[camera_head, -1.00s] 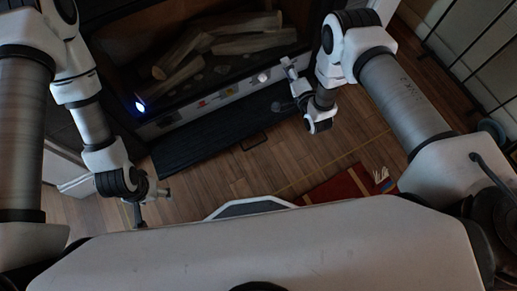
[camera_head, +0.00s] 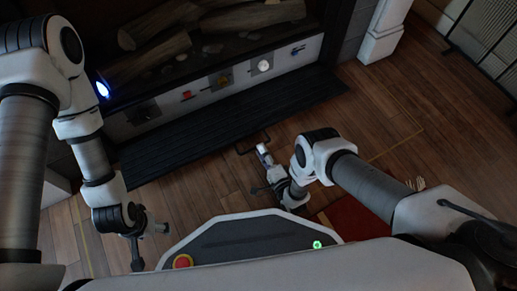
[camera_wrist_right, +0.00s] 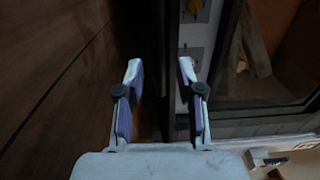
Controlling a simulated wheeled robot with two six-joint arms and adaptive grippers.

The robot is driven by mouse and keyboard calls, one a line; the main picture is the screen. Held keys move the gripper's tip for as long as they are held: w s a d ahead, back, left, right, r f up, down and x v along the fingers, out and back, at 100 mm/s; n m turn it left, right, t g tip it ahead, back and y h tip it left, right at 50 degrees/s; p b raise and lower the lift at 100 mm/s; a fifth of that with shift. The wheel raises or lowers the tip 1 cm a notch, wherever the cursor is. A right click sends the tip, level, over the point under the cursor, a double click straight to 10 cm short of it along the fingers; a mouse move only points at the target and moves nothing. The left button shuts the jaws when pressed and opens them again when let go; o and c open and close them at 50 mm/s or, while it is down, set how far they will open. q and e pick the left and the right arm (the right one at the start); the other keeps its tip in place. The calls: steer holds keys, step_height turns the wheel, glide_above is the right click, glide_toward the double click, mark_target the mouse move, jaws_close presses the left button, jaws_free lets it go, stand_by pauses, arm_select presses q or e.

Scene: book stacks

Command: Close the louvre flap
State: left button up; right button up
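The louvre flap (camera_head: 225,121) is a long dark slatted panel. It lies folded down and open in front of the fireplace, below its control strip. A thin dark handle (camera_head: 252,143) sticks out from its front edge. My right gripper (camera_head: 263,150) is just beside this handle in the head view; I cannot tell whether they touch. In the right wrist view my right gripper (camera_wrist_right: 161,72) is open, with a dark band, probably the flap, beyond its fingers. The handle is not clear there. My left gripper (camera_head: 150,238) hangs away from the flap at lower left; its fingers are unclear.
The control strip (camera_head: 205,92) carries several knobs and switches above the flap. Logs (camera_head: 150,60) lie in the fireplace. A red book or mat (camera_head: 355,218) lies on the wooden floor at right. My own base is close below the right gripper. Floor in front of the flap is clear.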

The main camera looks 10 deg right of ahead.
steer(key=x, duration=0.2)
steer(key=shift+w+a+f+b, duration=0.1)
steer(key=shift+w+b, duration=0.2)
steer(key=shift+b, duration=0.1)
steer(key=shift+w, duration=0.25)
jaws_close()
arm_select(q)
steer(key=shift+f, duration=0.7)
